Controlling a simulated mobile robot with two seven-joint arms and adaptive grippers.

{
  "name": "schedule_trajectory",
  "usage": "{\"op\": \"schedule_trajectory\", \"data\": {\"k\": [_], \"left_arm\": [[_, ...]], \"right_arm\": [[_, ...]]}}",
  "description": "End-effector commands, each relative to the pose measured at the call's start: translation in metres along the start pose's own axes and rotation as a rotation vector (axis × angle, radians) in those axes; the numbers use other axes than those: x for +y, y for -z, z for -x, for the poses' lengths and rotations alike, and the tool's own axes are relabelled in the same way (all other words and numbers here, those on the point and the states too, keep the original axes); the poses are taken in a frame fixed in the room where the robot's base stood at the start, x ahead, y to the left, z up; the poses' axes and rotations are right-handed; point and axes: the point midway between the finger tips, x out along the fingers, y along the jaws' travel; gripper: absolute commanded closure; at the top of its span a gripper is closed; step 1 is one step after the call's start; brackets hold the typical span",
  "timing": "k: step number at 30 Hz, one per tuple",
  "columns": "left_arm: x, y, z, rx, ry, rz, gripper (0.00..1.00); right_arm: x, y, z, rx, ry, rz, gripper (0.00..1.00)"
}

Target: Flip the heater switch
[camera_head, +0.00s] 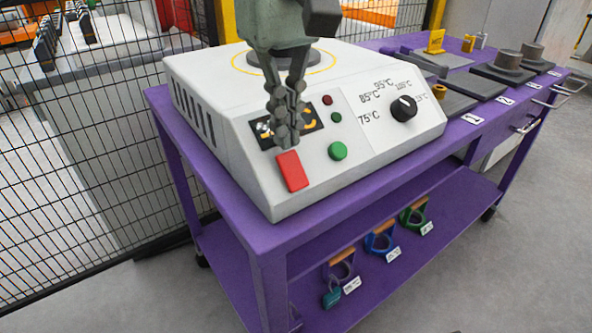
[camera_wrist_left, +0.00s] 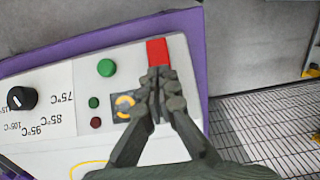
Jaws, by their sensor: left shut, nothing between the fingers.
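The heater (camera_head: 190,75) is a white box with a sloped front panel, standing on the purple cart. Near its lower left front edge is a red rectangular switch (camera_head: 291,171), which also shows in the wrist view (camera_wrist_left: 157,52). My left gripper (camera_head: 287,143) is shut and empty, pointing down just above the red switch. Its tips look very close to the switch's upper end; I cannot tell whether they touch. The fingers partly hide a black plate (camera_head: 309,121) with yellow and white marks. My right gripper is not in view.
The panel also bears a green button (camera_head: 338,151), a black temperature dial (camera_head: 404,108) and small red and green lamps. Dark plates (camera_head: 471,83) lie on the purple cart (camera_head: 249,224) to the right. A black mesh fence (camera_head: 60,160) stands left.

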Motion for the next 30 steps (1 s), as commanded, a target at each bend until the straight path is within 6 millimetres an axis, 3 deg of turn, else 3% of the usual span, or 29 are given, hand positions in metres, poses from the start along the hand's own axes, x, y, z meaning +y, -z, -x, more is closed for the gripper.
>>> {"op": "schedule_trajectory", "data": {"k": [30], "left_arm": [[0.000,0.000,-0.016,-0.001,0.001,0.000,1.00]], "right_arm": [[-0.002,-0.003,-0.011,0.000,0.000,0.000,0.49]]}}
